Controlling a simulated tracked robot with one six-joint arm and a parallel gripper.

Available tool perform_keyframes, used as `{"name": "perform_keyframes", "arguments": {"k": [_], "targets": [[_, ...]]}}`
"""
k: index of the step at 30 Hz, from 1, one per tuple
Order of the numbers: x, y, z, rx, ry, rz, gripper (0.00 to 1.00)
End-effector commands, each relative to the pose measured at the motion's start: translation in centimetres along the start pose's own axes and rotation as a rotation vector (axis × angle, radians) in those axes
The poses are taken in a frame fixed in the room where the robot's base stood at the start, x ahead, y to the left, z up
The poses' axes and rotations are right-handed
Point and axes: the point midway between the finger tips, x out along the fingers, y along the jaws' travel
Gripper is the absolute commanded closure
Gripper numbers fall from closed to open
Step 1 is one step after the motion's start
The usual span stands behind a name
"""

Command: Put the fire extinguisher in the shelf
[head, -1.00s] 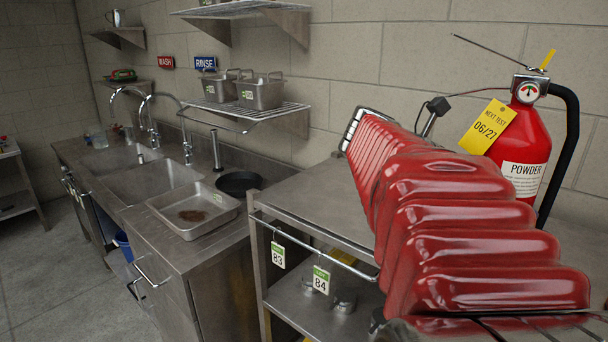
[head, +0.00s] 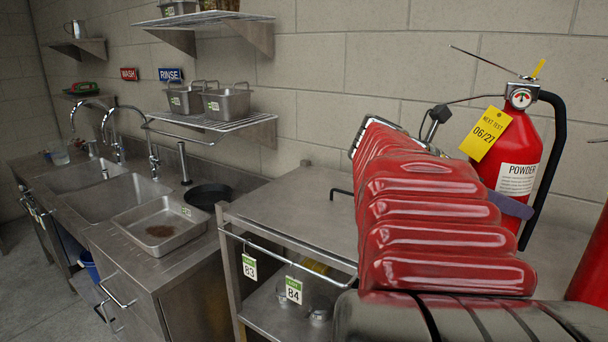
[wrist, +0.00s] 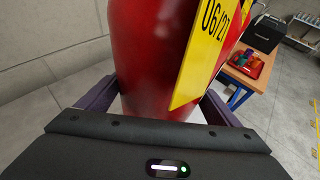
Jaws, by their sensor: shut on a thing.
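The fire extinguisher (head: 522,148) is a red cylinder with a black hose, a gauge, a white POWDER label and a yellow tag reading 06/27. It stands roughly upright at the right of the head view, behind my red arm cover. My gripper (head: 510,206) is shut around its body, with a purple finger showing below the label. In the wrist view the red body (wrist: 150,50) fills the space between the two purple fingers. Its base is hidden. Wire wall shelves (head: 215,122) hang at the upper left, and a steel table with a lower shelf (head: 262,308) stands left of my arm.
The steel table top (head: 295,215) is mostly bare, with a dark bent handle-like piece on it. Metal pans (head: 228,102) fill much of one wall shelf. Sinks (head: 125,195) and a tray lie further left. Another red object (head: 590,255) shows at the right edge.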

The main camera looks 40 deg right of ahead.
Motion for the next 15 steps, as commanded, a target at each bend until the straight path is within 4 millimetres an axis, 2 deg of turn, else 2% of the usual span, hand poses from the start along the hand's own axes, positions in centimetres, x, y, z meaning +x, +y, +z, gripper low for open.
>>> {"name": "perform_keyframes", "arguments": {"k": [7,13,15], "targets": [[0.1,-0.1,0.6,0.006,-0.008,0.001,0.77],[1.4,-0.1,1.1,0.006,-0.008,0.000,0.77],[1.8,-0.1,0.4,0.003,-0.007,0.000,0.77]]}}
